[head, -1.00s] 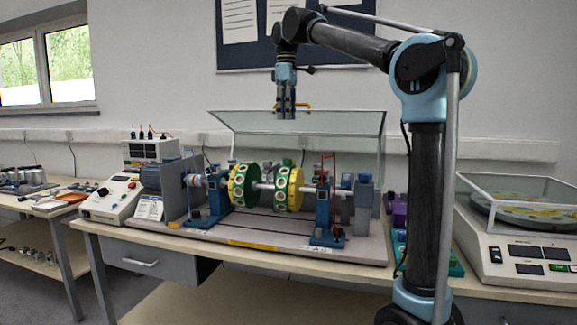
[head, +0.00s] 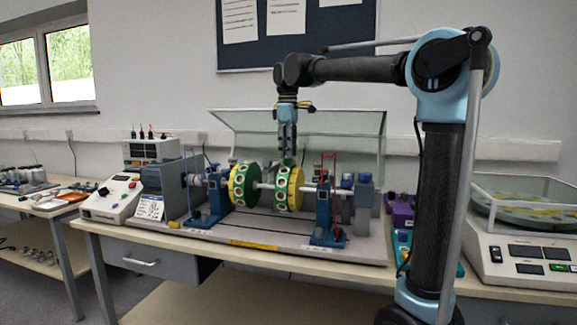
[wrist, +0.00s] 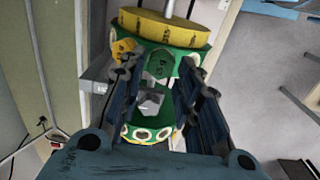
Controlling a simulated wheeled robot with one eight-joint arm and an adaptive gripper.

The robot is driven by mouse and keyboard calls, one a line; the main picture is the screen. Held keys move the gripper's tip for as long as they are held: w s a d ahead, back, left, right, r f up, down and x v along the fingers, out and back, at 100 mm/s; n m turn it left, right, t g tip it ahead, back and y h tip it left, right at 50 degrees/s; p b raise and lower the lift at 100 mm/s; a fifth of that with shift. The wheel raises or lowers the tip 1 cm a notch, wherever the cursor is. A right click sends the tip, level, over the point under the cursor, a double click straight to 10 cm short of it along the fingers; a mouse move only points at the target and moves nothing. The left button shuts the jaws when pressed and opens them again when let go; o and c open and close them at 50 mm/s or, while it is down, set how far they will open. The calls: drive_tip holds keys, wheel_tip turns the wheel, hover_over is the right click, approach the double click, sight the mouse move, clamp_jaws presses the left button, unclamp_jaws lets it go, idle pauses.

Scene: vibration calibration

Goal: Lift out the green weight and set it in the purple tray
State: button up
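The green weight (wrist: 159,64) sits in the top of the right-hand yellow and green disc (head: 289,189) on the shaft. In the wrist view it shows between the two fingertips, with a gap on both sides. My gripper (head: 288,154) points straight down just over this disc, and in the wrist view my gripper (wrist: 158,72) is open. In the head view the fingers mostly hide the weight. The purple tray (head: 400,212) is at the right of the bench, partly behind my arm.
A second disc (head: 243,184) stands left on the same shaft, between blue supports (head: 325,215). A raised clear cover (head: 350,135) is behind the rig. A teal tray (head: 402,240) lies in front of the purple one. A scale (head: 520,255) with a glass cover stands at far right.

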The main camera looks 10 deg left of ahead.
drive_tip(key=shift+f, duration=1.3)
drive_tip(key=shift+c, duration=0.6)
drive_tip(key=shift+c, duration=1.3)
drive_tip(key=shift+r, duration=0.1)
wheel_tip(320, 180, up, 10)
